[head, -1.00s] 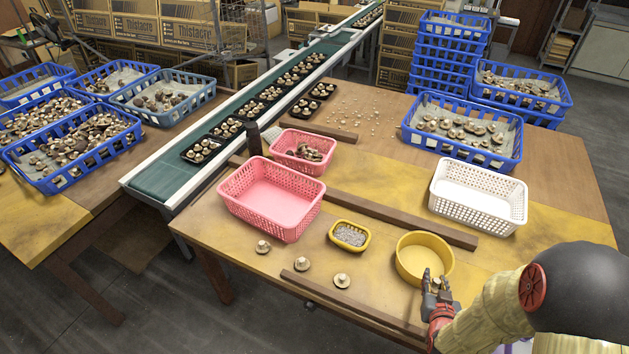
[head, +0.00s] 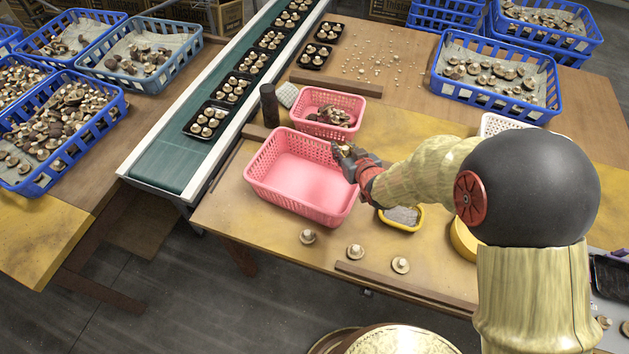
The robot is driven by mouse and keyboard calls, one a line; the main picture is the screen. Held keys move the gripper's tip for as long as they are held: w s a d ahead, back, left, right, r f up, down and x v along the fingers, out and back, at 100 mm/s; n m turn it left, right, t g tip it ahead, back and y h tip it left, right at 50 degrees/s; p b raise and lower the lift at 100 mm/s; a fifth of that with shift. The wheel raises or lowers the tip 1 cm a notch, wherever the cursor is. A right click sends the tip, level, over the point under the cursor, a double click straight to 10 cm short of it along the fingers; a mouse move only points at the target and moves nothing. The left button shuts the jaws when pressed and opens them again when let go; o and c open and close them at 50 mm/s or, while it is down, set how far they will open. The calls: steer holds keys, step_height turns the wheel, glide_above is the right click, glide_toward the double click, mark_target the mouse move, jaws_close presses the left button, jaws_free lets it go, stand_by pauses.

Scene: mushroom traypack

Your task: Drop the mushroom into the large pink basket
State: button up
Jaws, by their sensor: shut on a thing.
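The large pink basket (head: 290,197) stands on the table left of my arm, and its visible floor is empty. My gripper (head: 343,150) is at the basket's right side, around its upper right rim in the picture. It is shut on a mushroom (head: 344,149), of which only a small pale part shows between the fingers. I cannot tell exactly how far the mushroom is above the rim or whether it is fully inside it.
A smaller pink basket (head: 349,101) with mushrooms stands behind. A dark upright post (head: 269,106) is near its left. A yellow tray (head: 417,223) lies under my arm. Several mushrooms (head: 355,251) lie in front. A conveyor (head: 172,158) with packed trays runs at left.

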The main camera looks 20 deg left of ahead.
steer(key=s+a+r+n+g+y, duration=0.15)
steer(key=a+r, duration=0.25)
steer(key=a, duration=0.6)
steer(key=shift+n, duration=0.25)
step_height(320, 180, down, 6)
steer(key=b, duration=0.4)
steer(key=shift+w+a+r, duration=0.15)
steer(key=shift+r, duration=0.1)
steer(key=o, duration=0.9)
steer(key=v, duration=1.2)
steer(key=shift+f, duration=0.15)
